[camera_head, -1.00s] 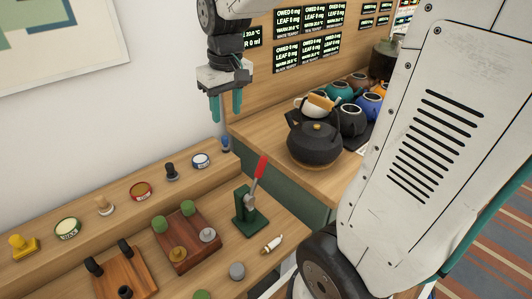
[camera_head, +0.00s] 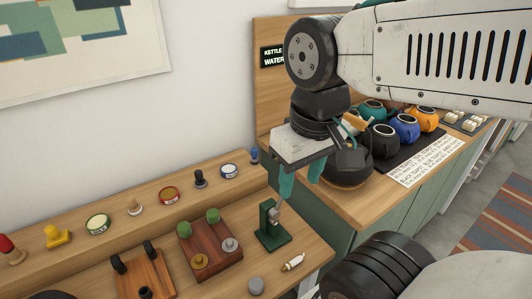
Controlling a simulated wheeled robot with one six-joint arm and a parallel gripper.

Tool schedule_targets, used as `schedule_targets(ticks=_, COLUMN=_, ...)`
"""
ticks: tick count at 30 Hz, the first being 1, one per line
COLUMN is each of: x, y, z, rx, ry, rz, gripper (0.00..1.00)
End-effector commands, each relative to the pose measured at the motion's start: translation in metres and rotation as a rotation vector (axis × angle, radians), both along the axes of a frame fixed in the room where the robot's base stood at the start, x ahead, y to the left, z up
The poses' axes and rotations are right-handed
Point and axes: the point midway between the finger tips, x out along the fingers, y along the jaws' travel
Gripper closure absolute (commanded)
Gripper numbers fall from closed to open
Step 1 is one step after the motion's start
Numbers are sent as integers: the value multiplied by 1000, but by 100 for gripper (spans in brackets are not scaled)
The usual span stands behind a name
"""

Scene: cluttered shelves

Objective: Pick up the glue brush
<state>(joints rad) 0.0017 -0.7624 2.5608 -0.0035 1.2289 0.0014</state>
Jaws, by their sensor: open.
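A small whitish piece with a tan end, apparently the glue brush (camera_head: 293,262), lies on the wooden bench near its front right edge. It is too small to be sure of its bristles. My gripper (camera_head: 301,180) hangs above and behind it, with its teal fingers pointing down, open and empty. The fingers are apart from the brush.
Left of the brush are a grey round piece (camera_head: 256,285) and a dark wooden block with knobs (camera_head: 211,250). A raised ledge behind holds tins and stamps (camera_head: 168,195). A counter at right holds a black kettle (camera_head: 345,172), partly hidden by my gripper, and several coloured teapots (camera_head: 404,126).

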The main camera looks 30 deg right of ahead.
Motion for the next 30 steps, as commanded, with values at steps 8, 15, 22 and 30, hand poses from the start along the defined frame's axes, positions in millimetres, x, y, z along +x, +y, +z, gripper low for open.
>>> schedule_targets(ticks=8, x=17, y=-9, z=-17, rx=4, ry=119, rz=-46, gripper=48)
schedule_targets(ticks=15, x=86, y=-30, z=-39, rx=22, ry=226, rz=-98, gripper=48)
schedule_targets(ticks=22, x=170, y=-61, z=-79, rx=42, ry=247, rz=-113, gripper=48)
schedule_targets(ticks=30, x=272, y=-106, z=-147, rx=49, ry=191, rz=-95, gripper=48)
